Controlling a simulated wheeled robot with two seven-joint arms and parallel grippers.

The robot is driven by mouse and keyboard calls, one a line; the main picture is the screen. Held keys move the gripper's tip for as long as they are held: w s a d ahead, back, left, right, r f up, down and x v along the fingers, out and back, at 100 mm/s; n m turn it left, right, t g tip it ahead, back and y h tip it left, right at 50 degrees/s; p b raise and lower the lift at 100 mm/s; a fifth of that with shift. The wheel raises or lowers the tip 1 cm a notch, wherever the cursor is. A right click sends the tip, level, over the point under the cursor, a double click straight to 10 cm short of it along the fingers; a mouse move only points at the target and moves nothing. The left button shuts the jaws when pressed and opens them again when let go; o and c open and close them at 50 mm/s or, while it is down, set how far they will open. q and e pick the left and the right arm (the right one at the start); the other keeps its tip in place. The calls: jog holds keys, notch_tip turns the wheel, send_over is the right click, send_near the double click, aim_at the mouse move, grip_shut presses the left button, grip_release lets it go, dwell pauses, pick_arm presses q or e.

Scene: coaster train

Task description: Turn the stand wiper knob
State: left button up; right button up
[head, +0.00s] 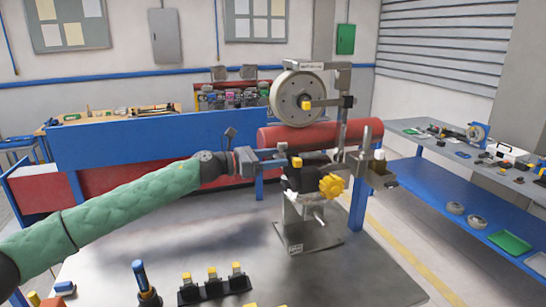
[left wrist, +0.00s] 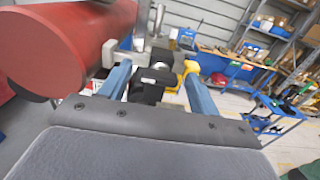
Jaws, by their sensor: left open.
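The stand (head: 310,232) rises from a plate on the grey table and carries a black block with a yellow lobed knob (head: 332,186) on its right side. A smaller yellow knob (head: 297,162) sits on top of the block. I cannot tell which one is the wiper knob. My left gripper (head: 284,157) reaches in from the left at the height of the block's top. In the left wrist view, its two blue fingers (left wrist: 155,85) are apart, with the black block (left wrist: 152,82) showing between and beyond them. A yellow part (left wrist: 190,68) shows near the right fingertip. Contact is unclear.
A grey wheel (head: 299,98) on a metal post stands above and behind the stand. A red cylinder (head: 270,138) lies behind my left gripper. Black holders with yellow tops (head: 213,287) stand at the table's front. The table right of the stand is clear.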

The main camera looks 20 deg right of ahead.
pick_arm(q)
jog(key=shift+c, duration=0.4)
jog(key=c, duration=0.9)
